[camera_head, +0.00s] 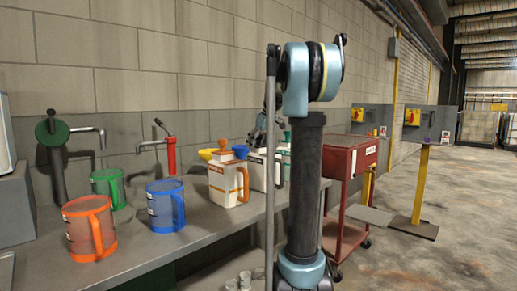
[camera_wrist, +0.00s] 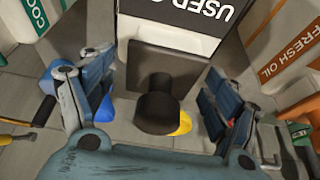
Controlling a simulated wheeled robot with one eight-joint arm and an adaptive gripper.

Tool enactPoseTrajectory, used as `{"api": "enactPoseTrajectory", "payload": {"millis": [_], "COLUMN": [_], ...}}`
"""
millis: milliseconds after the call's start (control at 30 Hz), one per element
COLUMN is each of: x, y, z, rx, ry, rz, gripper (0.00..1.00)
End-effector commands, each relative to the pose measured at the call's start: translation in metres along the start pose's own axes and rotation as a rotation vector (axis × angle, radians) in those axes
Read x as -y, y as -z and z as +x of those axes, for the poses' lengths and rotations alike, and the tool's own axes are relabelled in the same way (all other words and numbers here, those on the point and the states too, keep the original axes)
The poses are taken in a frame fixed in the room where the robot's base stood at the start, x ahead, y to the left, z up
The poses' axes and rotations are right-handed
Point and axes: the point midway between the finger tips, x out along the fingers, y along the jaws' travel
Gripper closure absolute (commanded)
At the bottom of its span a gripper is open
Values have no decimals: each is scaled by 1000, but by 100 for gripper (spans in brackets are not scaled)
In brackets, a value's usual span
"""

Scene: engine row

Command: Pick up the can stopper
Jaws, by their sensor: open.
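A dark stopper (camera_wrist: 160,62) with a square plate and a round knob shows in the middle of the wrist view. It sits at the top of a can (camera_wrist: 172,12) labelled "USED O…", with the rest of the label cut off. My gripper (camera_wrist: 152,92) is open, one finger on each side of the stopper's knob, with visible gaps between. I cannot tell how deep the fingers reach. In the head view my gripper (camera_head: 264,131) is above the cans at the back of the bench, partly behind my arm, and the dark stopper cannot be made out.
A "FRESH OIL" can (camera_wrist: 285,45) is close on the right in the wrist view. On the bench (camera_head: 215,228) stand an orange jug (camera_head: 88,232), a blue jug (camera_head: 160,212), a green jug (camera_head: 106,184) and a white-and-orange can (camera_head: 222,186). A red cart (camera_head: 350,158) stands beyond.

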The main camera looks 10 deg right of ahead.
Motion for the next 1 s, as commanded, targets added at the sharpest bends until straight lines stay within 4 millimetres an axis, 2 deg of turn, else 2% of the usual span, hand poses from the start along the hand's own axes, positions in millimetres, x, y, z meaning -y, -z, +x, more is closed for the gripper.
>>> {"api": "enactPoseTrajectory", "payload": {"millis": [200, 400, 767, 867, 1000], "x": [0, 0, 0, 0, 0], "y": [0, 0, 1, 4, 13], "z": [0, 0, -2, -10, -30], "rx": [0, 0, 0, 0, 0], "ry": [0, 0, 0, 0, 0], "rz": [0, 0, 0, 0, 0], "gripper": [21, 66, 67, 67, 67]}}
